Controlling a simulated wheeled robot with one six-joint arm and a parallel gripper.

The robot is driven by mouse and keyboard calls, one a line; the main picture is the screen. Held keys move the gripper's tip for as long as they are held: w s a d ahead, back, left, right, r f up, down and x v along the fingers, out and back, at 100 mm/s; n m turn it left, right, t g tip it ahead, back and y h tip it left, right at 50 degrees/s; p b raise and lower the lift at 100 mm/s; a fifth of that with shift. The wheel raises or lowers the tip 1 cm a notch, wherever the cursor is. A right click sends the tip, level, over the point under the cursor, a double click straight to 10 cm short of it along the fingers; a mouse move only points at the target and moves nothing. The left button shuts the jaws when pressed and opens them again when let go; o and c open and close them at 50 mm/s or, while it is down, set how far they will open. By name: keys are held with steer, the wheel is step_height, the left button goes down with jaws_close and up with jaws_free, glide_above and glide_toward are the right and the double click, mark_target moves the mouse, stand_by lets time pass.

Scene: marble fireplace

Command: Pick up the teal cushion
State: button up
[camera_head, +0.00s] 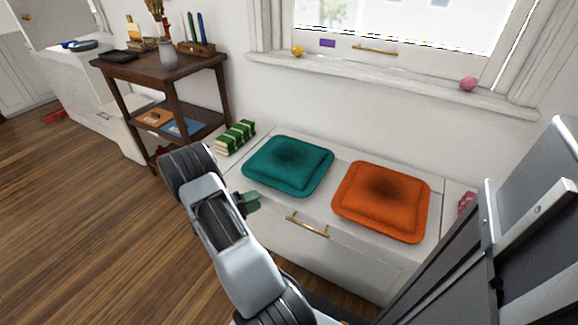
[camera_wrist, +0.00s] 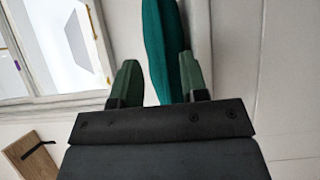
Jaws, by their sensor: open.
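The teal cushion (camera_head: 288,166) lies flat on the white bench, left of the orange cushion (camera_head: 381,201). My gripper (camera_head: 247,202) is at the front left edge of the teal cushion, low near the bench front. In the wrist view, my gripper (camera_wrist: 157,80) has its two green fingers apart, and the teal cushion (camera_wrist: 162,45) shows edge-on beyond and between them. I cannot tell whether a finger touches it. In the head view my arm hides part of the gripper.
A green-striped bundle (camera_head: 236,137) sits at the bench's left end. The bench (camera_head: 345,262) has a brass-handled drawer front. A dark wood shelf (camera_head: 165,75) stands left. A windowsill (camera_head: 370,80) with small objects is above.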

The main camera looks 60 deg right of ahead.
mark_target(279, 190)
steer(key=shift+b+x, duration=1.15)
steer(key=shift+x, duration=3.25)
steer(key=shift+w+d+r, duration=0.1)
steer(key=shift+w+r, duration=0.05)
steer(key=shift+c, duration=0.2)
jaws_close()
